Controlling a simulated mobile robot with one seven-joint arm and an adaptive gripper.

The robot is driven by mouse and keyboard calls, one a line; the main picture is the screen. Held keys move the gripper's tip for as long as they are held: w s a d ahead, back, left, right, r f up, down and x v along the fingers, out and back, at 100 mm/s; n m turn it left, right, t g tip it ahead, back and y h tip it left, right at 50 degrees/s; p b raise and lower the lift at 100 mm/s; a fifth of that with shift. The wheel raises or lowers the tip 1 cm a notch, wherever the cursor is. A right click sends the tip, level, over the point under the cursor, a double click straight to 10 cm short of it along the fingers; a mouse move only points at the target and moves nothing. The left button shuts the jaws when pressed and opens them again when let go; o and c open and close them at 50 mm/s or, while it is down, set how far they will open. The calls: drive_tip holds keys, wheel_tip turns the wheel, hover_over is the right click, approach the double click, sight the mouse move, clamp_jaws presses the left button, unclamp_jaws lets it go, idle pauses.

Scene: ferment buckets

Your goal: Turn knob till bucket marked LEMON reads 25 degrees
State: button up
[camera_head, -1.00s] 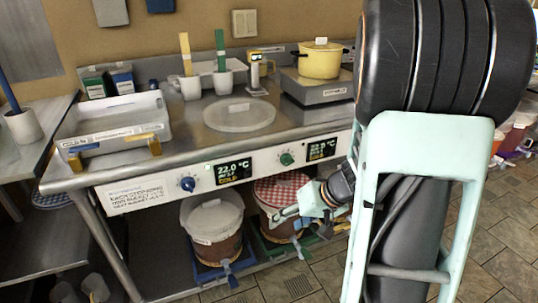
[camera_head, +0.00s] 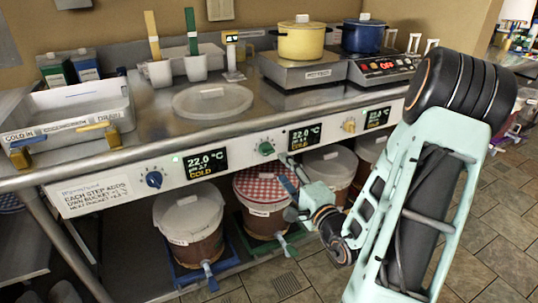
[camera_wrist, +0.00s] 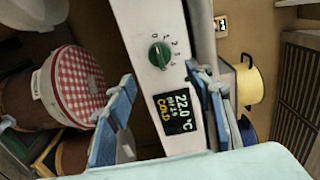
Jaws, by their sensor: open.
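Along the front panel, a blue knob (camera_head: 154,179), a green knob (camera_head: 266,148) and a yellow knob (camera_head: 349,125) sit beside displays. The left display (camera_head: 206,162) and middle display (camera_head: 304,136) read 22.0 °C, COLD; the right display (camera_head: 376,117) is too small to read surely. Below stand a white-lidded bucket (camera_head: 188,220) and a red-checked-lid bucket (camera_head: 264,188); I cannot read LEMON on either. My gripper (camera_head: 284,187) is open and empty near the green knob. In the wrist view, the green knob (camera_wrist: 160,55) lies ahead between the finger lines, apart from both fingers.
The steel counter (camera_head: 150,115) holds a white tray (camera_head: 70,110), a clear round lid (camera_head: 213,101), a yellow pot (camera_head: 302,40) and a blue pot (camera_head: 363,35). More buckets (camera_head: 330,165) stand under the right side. Tiled floor (camera_head: 480,225) is open at the right.

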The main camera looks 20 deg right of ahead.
sight(269, 153)
drive_tip(key=w, duration=0.3)
drive_tip(key=w+b, duration=0.1)
drive_tip(key=w, duration=0.5)
drive_tip(key=shift+w+a, duration=0.25)
drive_tip(key=c, duration=1.2)
drive_tip(key=shift+o, duration=0.2)
